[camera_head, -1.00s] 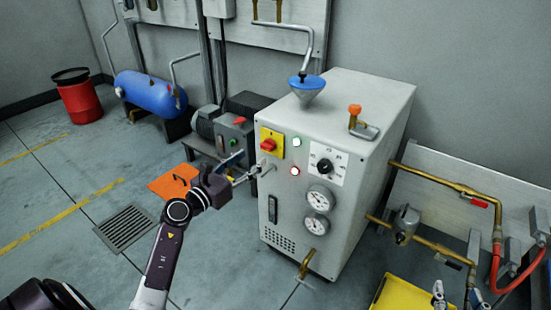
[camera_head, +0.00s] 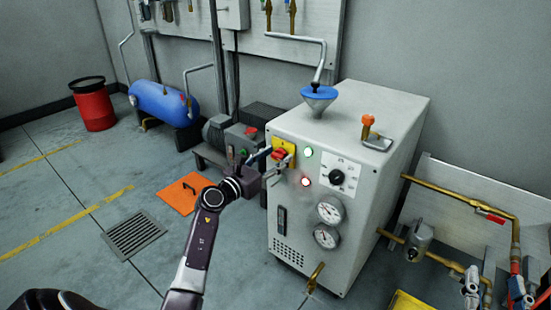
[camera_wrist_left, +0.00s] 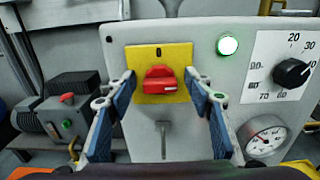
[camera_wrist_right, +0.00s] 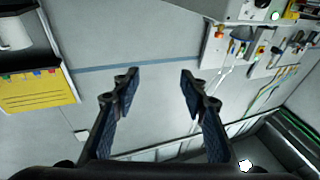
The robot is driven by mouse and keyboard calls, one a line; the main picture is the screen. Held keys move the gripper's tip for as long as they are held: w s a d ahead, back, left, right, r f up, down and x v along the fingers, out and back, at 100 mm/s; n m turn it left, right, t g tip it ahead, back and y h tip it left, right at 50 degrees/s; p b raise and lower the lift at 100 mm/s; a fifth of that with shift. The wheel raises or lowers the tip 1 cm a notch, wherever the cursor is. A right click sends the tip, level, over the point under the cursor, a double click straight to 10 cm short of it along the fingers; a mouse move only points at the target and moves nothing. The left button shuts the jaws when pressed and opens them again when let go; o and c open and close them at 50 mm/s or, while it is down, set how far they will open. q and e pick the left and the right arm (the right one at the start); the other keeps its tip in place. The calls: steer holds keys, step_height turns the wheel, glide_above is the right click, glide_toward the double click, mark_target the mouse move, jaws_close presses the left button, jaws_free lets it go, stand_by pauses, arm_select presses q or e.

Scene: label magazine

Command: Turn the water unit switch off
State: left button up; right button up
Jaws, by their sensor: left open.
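The water unit is a white cabinet (camera_head: 375,110). Its switch is a red knob (camera_wrist_left: 159,80) on a yellow plate (camera_wrist_left: 182,55), with the knob's grip lying roughly level. The switch (camera_head: 281,153) also shows at the cabinet's upper left front in the head view. My left gripper (camera_wrist_left: 161,86) is open, its blue-padded fingers one on each side of the knob and apart from it. In the head view my left gripper (camera_head: 272,165) partly covers the yellow plate.
A lit green lamp (camera_wrist_left: 228,45), a black dial (camera_wrist_left: 292,72) and gauges (camera_head: 328,238) are right of the switch. A blue funnel (camera_head: 320,97) stands on top. Brass pipes (camera_head: 460,198) run at the right.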

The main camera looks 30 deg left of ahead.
arm_select(q)
steer(key=shift+c, duration=0.4)
steer(key=c, duration=1.1)
